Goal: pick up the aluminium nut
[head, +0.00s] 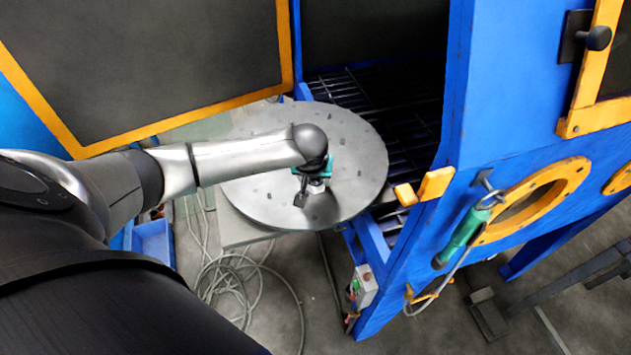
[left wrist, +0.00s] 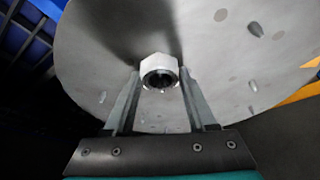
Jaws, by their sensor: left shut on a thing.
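The aluminium nut (left wrist: 160,71) shows in the left wrist view as a pale hexagonal piece with a dark round hole. It sits between the fingertips of my left gripper (left wrist: 160,80), which is shut on it. The grey round turntable (left wrist: 215,60) lies behind the nut; I cannot tell whether the nut touches it. My right gripper is not in view.
The blue blaster cabinet (head: 455,165) stands to the right of the turntable, with a dark grated interior (head: 400,110). Its open door (head: 150,60) with an orange edge is at the upper left. Loose cables (head: 230,285) and a blue bin (head: 153,242) are below on the floor.

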